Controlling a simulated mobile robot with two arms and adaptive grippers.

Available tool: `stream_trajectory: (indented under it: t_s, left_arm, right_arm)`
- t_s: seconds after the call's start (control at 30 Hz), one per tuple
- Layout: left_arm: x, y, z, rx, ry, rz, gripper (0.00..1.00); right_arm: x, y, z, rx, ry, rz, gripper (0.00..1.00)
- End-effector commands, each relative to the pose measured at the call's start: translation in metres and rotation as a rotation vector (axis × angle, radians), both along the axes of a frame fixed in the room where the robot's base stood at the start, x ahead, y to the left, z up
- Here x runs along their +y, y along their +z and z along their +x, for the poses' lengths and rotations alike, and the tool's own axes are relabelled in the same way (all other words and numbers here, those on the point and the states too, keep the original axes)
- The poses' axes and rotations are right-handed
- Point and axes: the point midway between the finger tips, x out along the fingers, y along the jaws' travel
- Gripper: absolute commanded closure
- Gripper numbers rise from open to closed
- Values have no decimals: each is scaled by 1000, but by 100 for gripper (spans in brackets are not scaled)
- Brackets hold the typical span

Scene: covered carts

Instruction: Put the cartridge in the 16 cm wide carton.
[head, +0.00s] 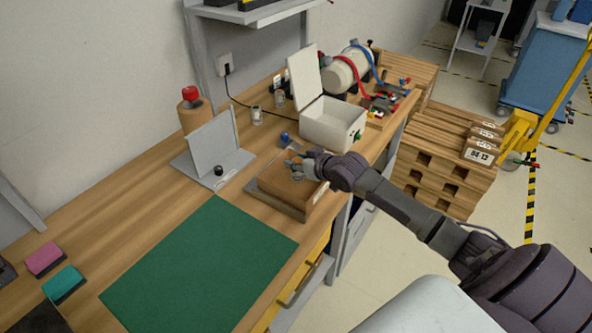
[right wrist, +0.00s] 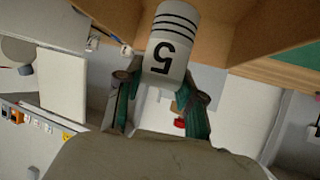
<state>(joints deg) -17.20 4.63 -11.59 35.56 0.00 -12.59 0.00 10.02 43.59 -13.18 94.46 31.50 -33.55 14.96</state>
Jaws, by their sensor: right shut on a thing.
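My right gripper (head: 296,166) is low over a brown carton (head: 318,207) on the workbench. In the right wrist view, the gripper (right wrist: 160,85) is shut on a white cartridge (right wrist: 170,48) with a black 5 and several dark stripes. The cartridge points towards brown carton walls (right wrist: 236,38); I cannot tell whether its end is inside the carton or touching it. The cartridge is mostly hidden or too small in the head view. The carton's width cannot be read. My left gripper is not in view.
A white box (head: 330,130) with its lid up stands behind the carton. A grey bracket stand (head: 206,150) is to the left, and a green mat (head: 200,265) lies bare in front. Labelled cartons (head: 482,153) sit on the wooden stack at right.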

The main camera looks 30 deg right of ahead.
Motion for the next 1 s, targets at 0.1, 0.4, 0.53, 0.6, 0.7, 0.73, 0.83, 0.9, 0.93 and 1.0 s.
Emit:
stream_trajectory:
  t_s: [0.1, 0.4, 0.53, 0.6, 0.7, 0.73, 0.83, 0.9, 0.93, 1.0]
  left_arm:
    - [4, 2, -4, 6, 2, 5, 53]
    - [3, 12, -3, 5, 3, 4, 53]
    - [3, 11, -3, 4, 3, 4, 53]
    - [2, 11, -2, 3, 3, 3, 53]
    - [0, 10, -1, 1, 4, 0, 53]
    - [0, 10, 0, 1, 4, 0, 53]
    - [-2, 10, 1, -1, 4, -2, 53]
    - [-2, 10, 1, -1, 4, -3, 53]
    - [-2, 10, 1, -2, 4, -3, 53]
    - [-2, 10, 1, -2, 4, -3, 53]
  right_arm:
    - [4, -5, 4, 0, 0, -1, 100]
    - [4, -42, 4, 1, 0, -1, 100]
    - [4, -44, 4, -1, 1, -3, 100]
    - [4, -44, 4, -1, 1, -2, 100]
    - [4, -45, 4, 0, 0, -2, 100]
    - [4, -46, 4, 0, 0, -2, 100]
    - [4, -47, 3, 1, 0, -2, 55]
    - [4, -47, 3, 1, 1, -2, 44]
    - [4, -47, 3, 1, 1, -2, 39]
    - [4, -47, 3, 1, 1, -2, 37]
